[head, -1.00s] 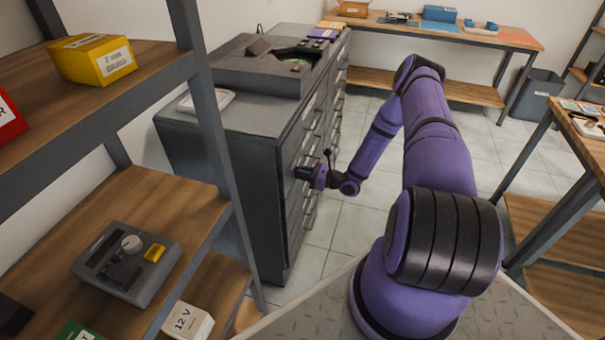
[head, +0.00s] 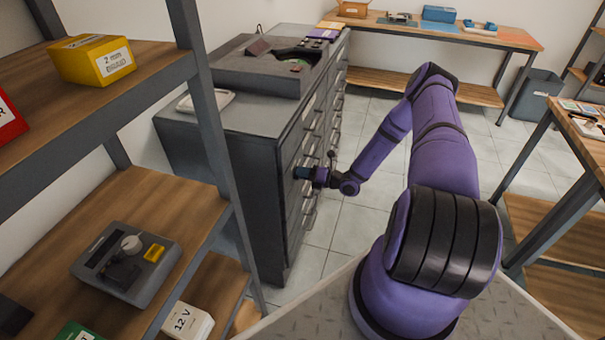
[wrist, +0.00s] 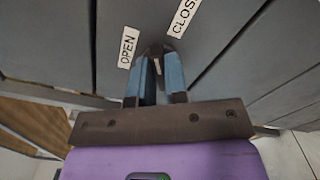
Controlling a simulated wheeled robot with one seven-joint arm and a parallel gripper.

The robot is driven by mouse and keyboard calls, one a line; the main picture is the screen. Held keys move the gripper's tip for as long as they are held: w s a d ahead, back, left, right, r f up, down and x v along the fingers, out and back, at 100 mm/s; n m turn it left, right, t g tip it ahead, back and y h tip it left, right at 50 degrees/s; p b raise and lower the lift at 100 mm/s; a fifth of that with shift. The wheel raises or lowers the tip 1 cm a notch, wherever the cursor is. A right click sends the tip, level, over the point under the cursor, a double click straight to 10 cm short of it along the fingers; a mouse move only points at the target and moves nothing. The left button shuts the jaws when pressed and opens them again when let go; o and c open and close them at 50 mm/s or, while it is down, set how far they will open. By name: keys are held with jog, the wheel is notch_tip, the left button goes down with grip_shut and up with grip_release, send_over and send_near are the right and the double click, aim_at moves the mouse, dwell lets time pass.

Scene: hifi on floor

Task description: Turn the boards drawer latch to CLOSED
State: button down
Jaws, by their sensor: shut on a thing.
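The boards drawer latch (wrist: 157,52) is a small dark piece on a grey drawer front in the wrist view, between an OPEN label (wrist: 127,47) on the left and a partly cut off CLOSED label (wrist: 184,16) on the upper right. My gripper (wrist: 158,68) is shut on the latch, its blue fingers on either side of it and hiding part of it. The latch's exact angle is hard to tell. In the head view my gripper (head: 301,173) is at the front of the grey drawer cabinet (head: 262,200); the latch is hidden there.
Several drawer handles stick out along the cabinet front. A wooden shelf rack (head: 222,150) stands close on the left, with a yellow box (head: 92,60) and a grey device (head: 127,265). A wooden table (head: 560,120) stands at right. Tiled floor between is clear.

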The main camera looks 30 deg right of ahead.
jog(key=m, duration=0.6)
jog(key=shift+f, duration=0.15)
jog(key=shift+m, duration=0.3)
jog(key=c, duration=1.1)
grip_release()
jog(key=shift+c, duration=0.2)
jog(key=shift+d, duration=0.1)
jog(key=v, duration=1)
jog(key=shift+s+d, duration=0.2)
jog(key=shift+s, duration=0.05)
